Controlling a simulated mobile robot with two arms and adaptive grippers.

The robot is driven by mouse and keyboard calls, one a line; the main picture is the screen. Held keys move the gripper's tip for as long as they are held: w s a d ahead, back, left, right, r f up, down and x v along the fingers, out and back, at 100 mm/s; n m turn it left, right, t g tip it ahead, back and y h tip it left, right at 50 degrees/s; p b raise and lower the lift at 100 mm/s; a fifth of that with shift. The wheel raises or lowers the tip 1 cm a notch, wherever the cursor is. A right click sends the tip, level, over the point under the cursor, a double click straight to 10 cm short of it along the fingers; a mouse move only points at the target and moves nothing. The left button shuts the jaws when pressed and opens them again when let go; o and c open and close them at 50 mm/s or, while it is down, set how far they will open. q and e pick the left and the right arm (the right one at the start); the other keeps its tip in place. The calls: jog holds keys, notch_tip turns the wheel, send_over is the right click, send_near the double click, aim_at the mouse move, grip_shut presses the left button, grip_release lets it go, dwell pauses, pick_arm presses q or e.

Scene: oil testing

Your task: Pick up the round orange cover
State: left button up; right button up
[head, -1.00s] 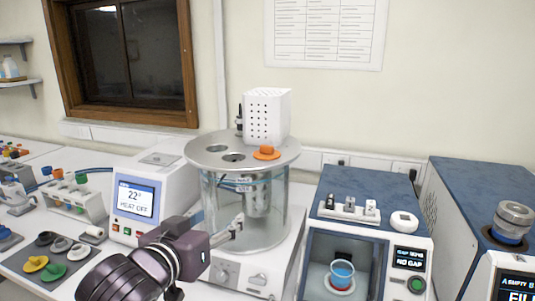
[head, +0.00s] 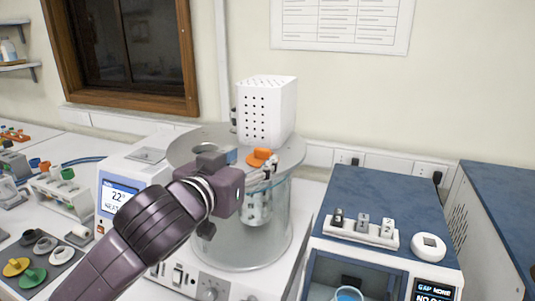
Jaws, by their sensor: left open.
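The round orange cover (head: 259,157) lies on the metal lid (head: 290,152) of the glass bath, just in front of the white perforated box. It has a small raised knob. My left gripper (head: 268,174) reaches in from the lower left, its fingers close to the cover's front edge. It is open, and I cannot tell whether a finger touches the cover. The gripper body hides part of the lid and the glass vessel. My right gripper is not in view.
The white perforated box (head: 266,110) stands on the lid behind the cover. A heater unit with a display (head: 119,196) is at the left. A blue-topped instrument (head: 385,205) stands at the right. Coloured caps (head: 33,277) lie on a grey mat at lower left.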

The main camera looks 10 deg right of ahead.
aim_at(261, 154)
pick_arm(q)
jog(key=shift+w+d+p, duration=0.4)
jog(key=shift+w+p, duration=0.15)
jog(key=shift+w, duration=0.05)
jog(key=p+x, duration=0.1)
jog(key=x, duration=0.2)
jog(key=shift+w+d+f+p, duration=0.2)
jog(key=shift+d+p, duration=0.1)
jog(key=shift+p, duration=0.1)
jog(key=shift+w+d+f, duration=0.1)
jog(key=shift+w+d, duration=0.15)
jog(key=shift+w, duration=0.15)
jog(key=shift+f, duration=0.1)
jog(key=c, duration=1.5)
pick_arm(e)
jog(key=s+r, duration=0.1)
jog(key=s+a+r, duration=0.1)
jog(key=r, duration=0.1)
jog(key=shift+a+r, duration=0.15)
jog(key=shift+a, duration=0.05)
pick_arm(q)
jog(key=shift+o, duration=0.2)
